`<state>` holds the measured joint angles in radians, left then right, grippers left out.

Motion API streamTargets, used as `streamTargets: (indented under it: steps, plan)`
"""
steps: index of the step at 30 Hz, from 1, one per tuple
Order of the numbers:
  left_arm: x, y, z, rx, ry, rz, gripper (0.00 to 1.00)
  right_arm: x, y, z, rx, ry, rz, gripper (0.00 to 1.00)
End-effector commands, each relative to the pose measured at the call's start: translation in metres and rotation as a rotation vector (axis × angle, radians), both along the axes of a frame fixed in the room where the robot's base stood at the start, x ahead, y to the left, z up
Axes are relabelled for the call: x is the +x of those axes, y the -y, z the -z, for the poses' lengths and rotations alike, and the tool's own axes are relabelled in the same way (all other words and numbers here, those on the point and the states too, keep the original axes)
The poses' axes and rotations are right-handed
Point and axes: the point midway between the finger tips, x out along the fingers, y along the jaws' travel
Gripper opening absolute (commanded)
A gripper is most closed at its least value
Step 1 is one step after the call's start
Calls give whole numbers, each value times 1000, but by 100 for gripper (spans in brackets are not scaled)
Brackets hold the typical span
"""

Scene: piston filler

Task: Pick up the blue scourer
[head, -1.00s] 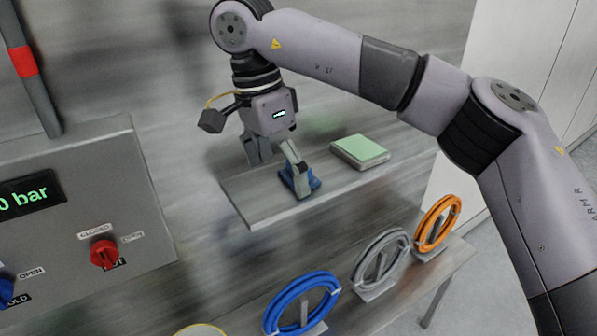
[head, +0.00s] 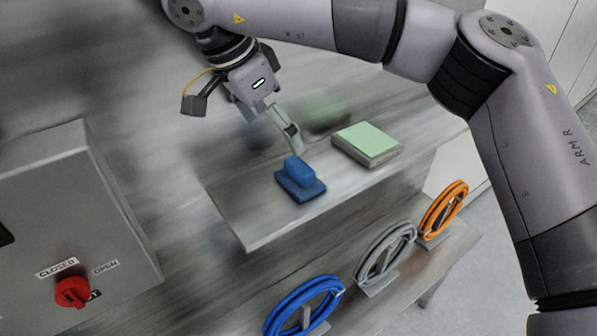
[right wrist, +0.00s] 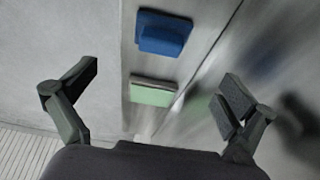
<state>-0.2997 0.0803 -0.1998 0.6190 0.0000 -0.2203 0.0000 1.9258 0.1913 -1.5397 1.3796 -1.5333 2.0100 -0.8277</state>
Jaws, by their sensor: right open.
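The blue scourer (head: 300,186), a flat pad with a raised blue block on top, lies on the grey metal shelf (head: 250,222). My right gripper (head: 272,122) is open and empty, above and behind the scourer in the head view, apart from it. In the right wrist view the scourer (right wrist: 163,33) shows beyond my open fingers (right wrist: 160,74), near the top and roughly between them. One finger is partly hidden in the head view. My left gripper is out of view.
A green-topped pad (head: 367,143) lies on the shelf right of the scourer. Below stand blue (head: 303,306), grey (head: 385,252) and orange (head: 443,210) hose coils on holders. A grey control box (head: 75,215) with a red knob (head: 72,291) is at left.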

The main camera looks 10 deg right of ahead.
Motion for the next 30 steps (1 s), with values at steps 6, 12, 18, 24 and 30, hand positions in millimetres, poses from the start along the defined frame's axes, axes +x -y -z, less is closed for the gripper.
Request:
streamTargets:
  steps: [6,12,18,24,30]
  plan:
    - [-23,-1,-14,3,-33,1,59,6,17,39,-1,-5,2,100]
    - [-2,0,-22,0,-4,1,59,10,24,61,1,-1,1,100]
    - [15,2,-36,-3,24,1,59,12,30,72,0,-3,2,100]
    - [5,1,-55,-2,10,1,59,15,41,96,0,-3,3,100]
    - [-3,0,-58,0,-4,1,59,17,45,112,0,0,2,100]
